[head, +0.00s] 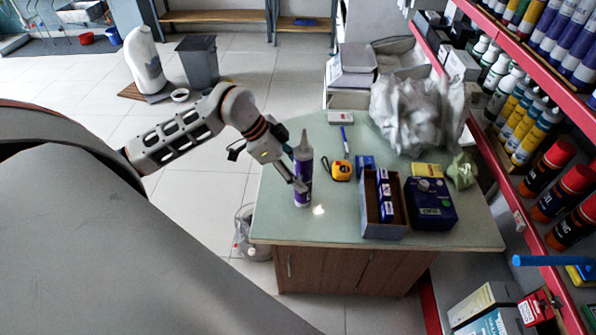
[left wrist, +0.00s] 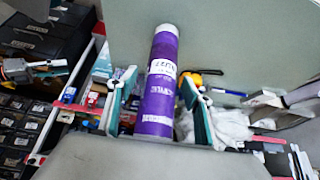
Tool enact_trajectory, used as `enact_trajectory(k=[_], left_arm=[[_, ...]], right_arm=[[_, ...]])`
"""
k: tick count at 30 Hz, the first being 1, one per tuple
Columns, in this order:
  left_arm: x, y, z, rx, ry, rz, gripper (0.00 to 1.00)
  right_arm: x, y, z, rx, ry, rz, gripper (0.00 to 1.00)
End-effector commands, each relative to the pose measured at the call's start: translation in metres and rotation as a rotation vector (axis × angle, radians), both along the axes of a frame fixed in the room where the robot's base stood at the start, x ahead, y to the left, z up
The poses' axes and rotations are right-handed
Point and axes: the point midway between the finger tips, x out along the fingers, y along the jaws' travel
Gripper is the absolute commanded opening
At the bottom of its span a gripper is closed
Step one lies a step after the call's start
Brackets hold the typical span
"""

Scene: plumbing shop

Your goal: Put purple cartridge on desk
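The purple cartridge (head: 303,188) stands upright at the left side of the green-topped desk (head: 335,222), its grey nozzle pointing up; its base appears to rest on the desktop. My left gripper (head: 298,183) is at the cartridge's side. In the left wrist view, the cartridge (left wrist: 160,85) lies between the two spread fingers of my left gripper (left wrist: 160,105), with a visible gap on each side. My right gripper is not in view.
A yellow tape measure (head: 342,171), a marker (head: 345,141), an open box (head: 370,219) and a dark blue box (head: 430,212) lie right of the cartridge. A plastic bag (head: 415,108) is behind them. Red-edged shelves (head: 487,150) border the right. The desk's front-left corner is clear.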

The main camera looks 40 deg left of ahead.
Motion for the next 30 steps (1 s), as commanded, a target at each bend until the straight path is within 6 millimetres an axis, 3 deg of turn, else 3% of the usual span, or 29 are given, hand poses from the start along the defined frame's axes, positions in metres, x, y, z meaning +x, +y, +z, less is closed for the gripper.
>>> enact_trajectory(k=[10, 24, 30], left_arm=[[-0.002, 0.005, 0.009, 0.003, -0.001, 0.002, 0.50], [-0.031, 0.043, 0.083, 0.004, 0.000, 0.000, 0.50], [-0.037, 0.052, 0.100, 0.001, 0.000, 0.001, 0.50]], right_arm=[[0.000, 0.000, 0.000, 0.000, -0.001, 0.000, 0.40], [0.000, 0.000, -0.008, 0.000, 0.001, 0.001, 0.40], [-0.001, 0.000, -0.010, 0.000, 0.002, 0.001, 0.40]])
